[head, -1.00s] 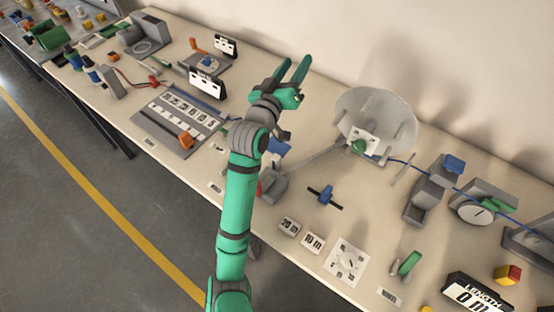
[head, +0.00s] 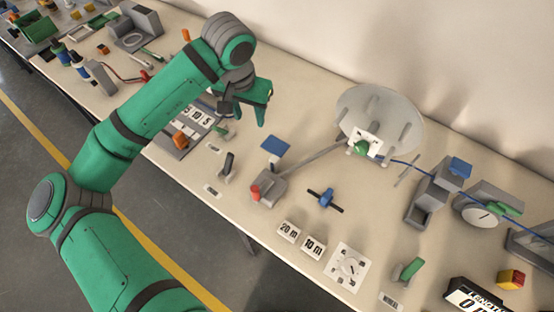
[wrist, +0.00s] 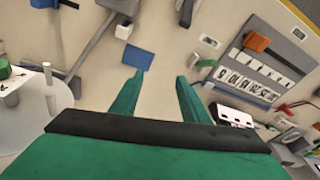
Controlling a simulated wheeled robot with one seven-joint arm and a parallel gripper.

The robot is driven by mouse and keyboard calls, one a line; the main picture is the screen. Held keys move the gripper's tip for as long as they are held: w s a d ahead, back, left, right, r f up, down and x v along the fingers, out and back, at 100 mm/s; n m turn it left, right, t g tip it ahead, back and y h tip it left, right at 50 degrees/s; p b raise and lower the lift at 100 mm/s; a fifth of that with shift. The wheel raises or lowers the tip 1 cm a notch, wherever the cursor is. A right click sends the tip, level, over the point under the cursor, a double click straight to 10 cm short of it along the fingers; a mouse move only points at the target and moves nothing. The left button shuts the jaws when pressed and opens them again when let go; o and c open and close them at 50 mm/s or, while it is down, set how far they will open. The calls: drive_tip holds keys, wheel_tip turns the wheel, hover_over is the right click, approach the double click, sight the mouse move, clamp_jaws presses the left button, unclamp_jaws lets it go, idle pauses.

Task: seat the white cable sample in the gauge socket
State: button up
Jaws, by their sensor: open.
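My gripper (head: 262,108) is open and empty, held above the table near the labelled grey board (head: 172,138). In the wrist view its fingertips (wrist: 160,80) are apart, with bare table between them. I cannot pick out the white cable sample with certainty in either view. I cannot tell for sure which fixture holds the gauge socket; my arm hides part of the board and the area behind it. In the wrist view the board (wrist: 286,42) shows a row of white labels and an orange block (wrist: 257,42). A small green-and-grey piece (wrist: 205,63) lies beside it.
A blue plate (head: 275,146) stands near the grey base with a red button (head: 255,192). A black lever (head: 228,166) stands left of it. The large reel (head: 410,118) with blue cable is to the right. Some table between gripper and reel is clear.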

drive_tip(key=s+d+m, duration=0.1)
drive_tip(key=s, duration=0.1)
drive_tip(key=s+d+f+m+g, duration=0.1)
drive_tip(key=s+d, duration=0.1)
drive_tip(key=s+d+f+g, duration=0.1)
drive_tip(key=s, duration=0.1)
drive_tip(key=shift+s+d+f+m, duration=0.15)
drive_tip(key=shift+d+f+m, duration=0.1)
drive_tip(key=shift+d+m, duration=0.15)
hover_over(274, 158)
drive_tip(key=a, duration=0.1)
drive_tip(key=f, duration=0.4)
drive_tip(key=shift+s+f, duration=0.2)
drive_tip(key=shift+s, duration=0.15)
drive_tip(key=shift+d+f, duration=0.35)
drive_tip(key=shift+f, duration=0.45)
drive_tip(key=shift+w+d+f, duration=0.1)
drive_tip(key=shift+w+f, duration=0.05)
drive_tip(key=shift+f, duration=1)
drive_tip(key=shift+w+d+f, duration=0.1)
drive_tip(key=shift+f, duration=1)
drive_tip(key=shift+w, duration=0.1)
clamp_jaws()
